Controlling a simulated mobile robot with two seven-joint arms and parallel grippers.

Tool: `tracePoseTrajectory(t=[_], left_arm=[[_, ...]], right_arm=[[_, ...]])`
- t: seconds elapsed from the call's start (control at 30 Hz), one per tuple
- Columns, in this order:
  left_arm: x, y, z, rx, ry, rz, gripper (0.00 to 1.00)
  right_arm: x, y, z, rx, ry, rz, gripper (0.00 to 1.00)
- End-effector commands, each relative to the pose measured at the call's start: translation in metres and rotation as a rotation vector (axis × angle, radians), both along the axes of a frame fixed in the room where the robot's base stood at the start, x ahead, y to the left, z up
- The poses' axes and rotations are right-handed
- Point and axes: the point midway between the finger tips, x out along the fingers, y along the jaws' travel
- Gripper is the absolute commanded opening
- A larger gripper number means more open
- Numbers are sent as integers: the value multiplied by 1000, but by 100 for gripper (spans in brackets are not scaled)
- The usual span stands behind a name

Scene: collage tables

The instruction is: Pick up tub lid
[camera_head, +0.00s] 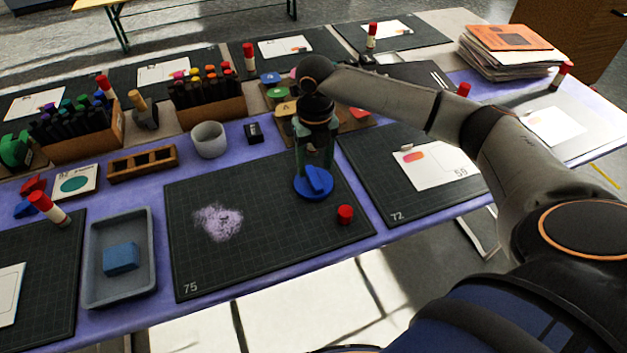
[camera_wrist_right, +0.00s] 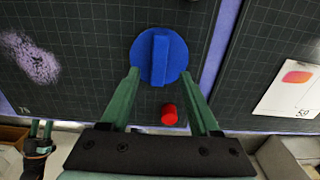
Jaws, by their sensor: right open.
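The tub lid is a blue disc with a raised bar handle (camera_head: 314,183). It lies flat on the black cutting mat marked 75 (camera_head: 270,255). My right gripper (camera_head: 314,163) points down over it with its green fingers apart. In the right wrist view the lid (camera_wrist_right: 176,60) is beyond and between the open fingertips (camera_wrist_right: 160,73), with its bar pointing along the fingers. Nothing is held. I cannot tell whether the fingertips touch the lid. A second gripper, my left (camera_wrist_right: 41,128), shows small at the lower left of the wrist view; its jaw state is unclear.
A red cylinder (camera_head: 345,214) stands near the lid; it also shows between the fingers (camera_wrist_right: 169,114). A purple powder patch (camera_head: 218,222) lies left on the mat. A grey tray (camera_head: 103,285) holds a blue block (camera_head: 121,259).

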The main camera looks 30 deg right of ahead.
Motion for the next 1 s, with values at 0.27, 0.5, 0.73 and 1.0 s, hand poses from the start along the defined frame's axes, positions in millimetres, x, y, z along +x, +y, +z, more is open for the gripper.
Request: tracePoseTrajectory(t=[0.27,0.5,0.73,1.0], left_arm=[[7,-1,0,-2,-13,-3,50],[7,-2,1,-2,-13,-4,50],[6,-2,1,-2,-10,-5,50],[4,-2,0,-3,-6,-5,50]], right_arm=[[0,1,-37,-1,1,-1,62],[0,1,-39,0,0,0,62],[0,2,-38,0,0,0,38],[0,2,-38,0,0,0,7]])
